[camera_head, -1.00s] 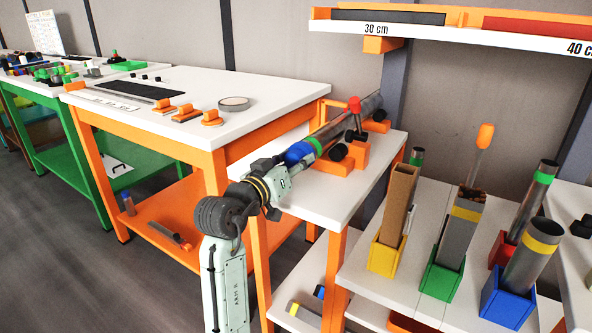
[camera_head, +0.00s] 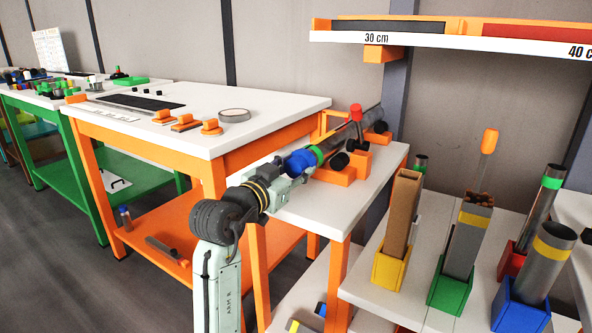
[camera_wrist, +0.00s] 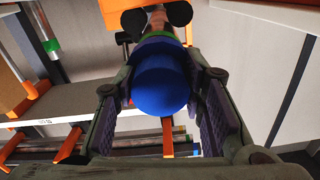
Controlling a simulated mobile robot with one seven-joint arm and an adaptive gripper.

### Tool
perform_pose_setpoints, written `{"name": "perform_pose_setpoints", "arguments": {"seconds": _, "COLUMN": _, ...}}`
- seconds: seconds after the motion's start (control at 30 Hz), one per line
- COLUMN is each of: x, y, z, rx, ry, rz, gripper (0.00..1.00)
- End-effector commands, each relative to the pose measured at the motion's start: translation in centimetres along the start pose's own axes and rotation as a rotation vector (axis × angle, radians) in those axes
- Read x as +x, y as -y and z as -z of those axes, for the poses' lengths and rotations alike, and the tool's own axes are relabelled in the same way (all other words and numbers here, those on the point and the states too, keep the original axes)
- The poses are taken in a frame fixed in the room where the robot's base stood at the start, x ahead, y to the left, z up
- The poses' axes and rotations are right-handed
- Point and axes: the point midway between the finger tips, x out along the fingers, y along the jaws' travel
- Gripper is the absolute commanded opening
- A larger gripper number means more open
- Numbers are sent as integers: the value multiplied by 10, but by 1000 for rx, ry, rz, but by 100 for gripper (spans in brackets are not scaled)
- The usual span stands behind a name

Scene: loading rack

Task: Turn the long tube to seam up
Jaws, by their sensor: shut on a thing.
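The long grey tube (camera_head: 372,116) lies on an orange roller stand (camera_head: 352,166) with black rollers, on a white-topped bench. Its near end has a green band and a blue end cap (camera_head: 300,162). My gripper (camera_head: 291,168) is shut on the blue cap. In the wrist view, the round blue cap (camera_wrist: 160,78) sits between the two fingers of my gripper (camera_wrist: 162,88), with the green band and rollers behind it. A red-knobbed lever (camera_head: 356,113) stands by the tube's middle. I cannot make out the seam.
Upright tubes stand in yellow (camera_head: 390,270), green (camera_head: 450,290), red and blue (camera_head: 517,310) holders at right. A white-topped orange table (camera_head: 280,103) with a grey tape roll (camera_head: 234,115) is at left. A labelled shelf (camera_head: 420,40) hangs above.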

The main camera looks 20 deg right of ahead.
Motion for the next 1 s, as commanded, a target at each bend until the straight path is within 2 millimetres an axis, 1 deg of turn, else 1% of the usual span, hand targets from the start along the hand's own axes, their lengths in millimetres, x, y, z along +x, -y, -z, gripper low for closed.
{"name": "perform_pose_setpoints", "arguments": {"seconds": 0.23, "x": 0, "y": 1, "z": 1, "rx": 0, "ry": -2, "rz": 2, "gripper": 9}}
{"name": "perform_pose_setpoints", "arguments": {"seconds": 0.27, "x": 0, "y": 1, "z": 1, "rx": 0, "ry": -2, "rz": 2, "gripper": 38}}
{"name": "perform_pose_setpoints", "arguments": {"seconds": 0.57, "x": 0, "y": 0, "z": 1, "rx": -1, "ry": -1, "rz": 1, "gripper": 58}}
{"name": "perform_pose_setpoints", "arguments": {"seconds": 0.87, "x": -1, "y": 0, "z": 0, "rx": -1, "ry": -1, "rz": 1, "gripper": 58}}
{"name": "perform_pose_setpoints", "arguments": {"seconds": 1.0, "x": -12, "y": 1, "z": 1, "rx": -1, "ry": -2, "rz": 2, "gripper": 58}}
